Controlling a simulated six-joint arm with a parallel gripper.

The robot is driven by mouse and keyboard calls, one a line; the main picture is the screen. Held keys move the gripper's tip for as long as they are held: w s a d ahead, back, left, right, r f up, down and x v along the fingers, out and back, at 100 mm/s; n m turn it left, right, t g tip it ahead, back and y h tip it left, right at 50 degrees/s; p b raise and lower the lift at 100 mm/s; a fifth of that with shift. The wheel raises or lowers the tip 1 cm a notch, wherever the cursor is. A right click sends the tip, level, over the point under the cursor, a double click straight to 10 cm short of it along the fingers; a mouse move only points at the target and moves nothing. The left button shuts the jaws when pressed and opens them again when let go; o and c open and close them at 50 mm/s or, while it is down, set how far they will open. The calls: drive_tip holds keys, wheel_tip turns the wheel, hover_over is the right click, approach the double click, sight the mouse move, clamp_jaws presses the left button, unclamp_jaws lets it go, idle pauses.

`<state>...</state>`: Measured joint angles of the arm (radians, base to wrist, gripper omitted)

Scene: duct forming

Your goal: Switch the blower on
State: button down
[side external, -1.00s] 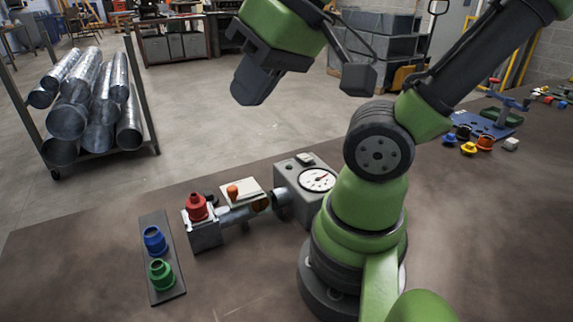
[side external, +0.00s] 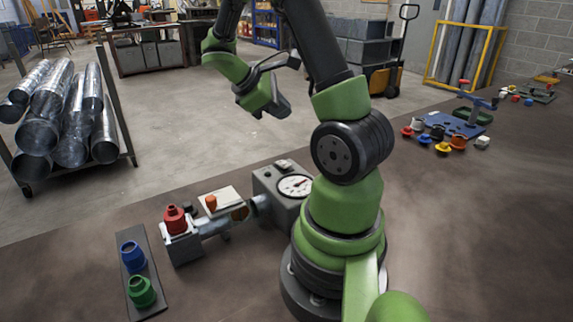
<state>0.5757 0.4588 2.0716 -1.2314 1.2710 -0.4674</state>
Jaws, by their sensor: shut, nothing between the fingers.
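A grey box with a round dial gauge (side external: 295,186), which looks like the blower, stands on the brown bench left of my arm's base. A small light piece (side external: 283,164) sits on its top; I cannot tell whether it is the switch. A short metal duct (side external: 218,225) runs from the box toward a grey block (side external: 182,248) with a red fitting (side external: 175,220) on top. My gripper (side external: 279,107) is shut and empty, held in the air above and beyond the box, apart from everything. Its fingertips are small in view.
A dark strip (side external: 150,300) holds a blue fitting (side external: 132,256) and a green fitting (side external: 141,291). An orange knob (side external: 211,203) is beside the duct. A blue plate (side external: 455,124) with several coloured pieces lies at the right. The bench front right is clear.

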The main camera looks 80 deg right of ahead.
sight(286, 165)
drive_tip(key=shift+s+d+f, duration=0.1)
drive_tip(key=shift+d, duration=0.1)
drive_tip(key=shift+s+a+f, duration=0.15)
drive_tip(key=shift+a+f, duration=0.05)
drive_tip(key=shift+f, duration=1.25)
drive_tip(key=shift+s+a+f, duration=0.2)
drive_tip(key=shift+f, duration=1.25)
drive_tip(key=shift+s+a+f, duration=0.15)
drive_tip(key=shift+a+f, duration=0.05)
drive_tip(key=shift+f, duration=1.25)
drive_tip(key=shift+f, duration=0.15)
drive_tip(key=shift+f, duration=0.3)
